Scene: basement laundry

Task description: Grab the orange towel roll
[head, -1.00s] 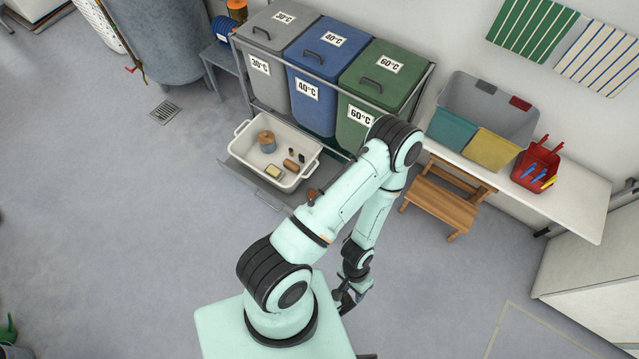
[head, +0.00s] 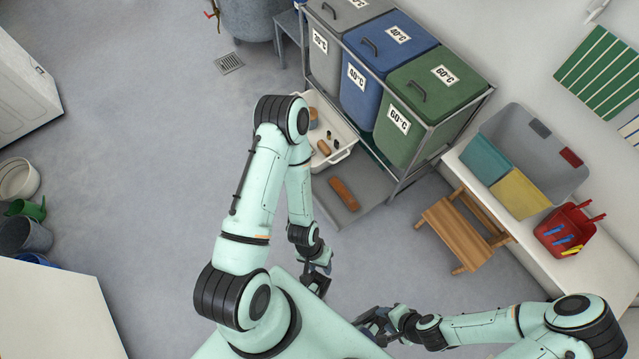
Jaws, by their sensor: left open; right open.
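An orange-brown roll (head: 343,194), which looks like the orange towel roll, lies on a grey low shelf (head: 373,191) that extends from under the laundry bins. My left gripper (head: 320,282) is open and empty, below the roll in the picture and apart from it. My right gripper (head: 372,322) is open and empty near the bottom middle, further from the roll. My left arm hides part of the white tub beside the roll.
The white tub (head: 343,154) holds small items, including a smaller brown roll (head: 324,147). Grey, blue and green bins (head: 430,95) stand behind in a metal frame. A wooden step stool (head: 462,226) stands to the right.

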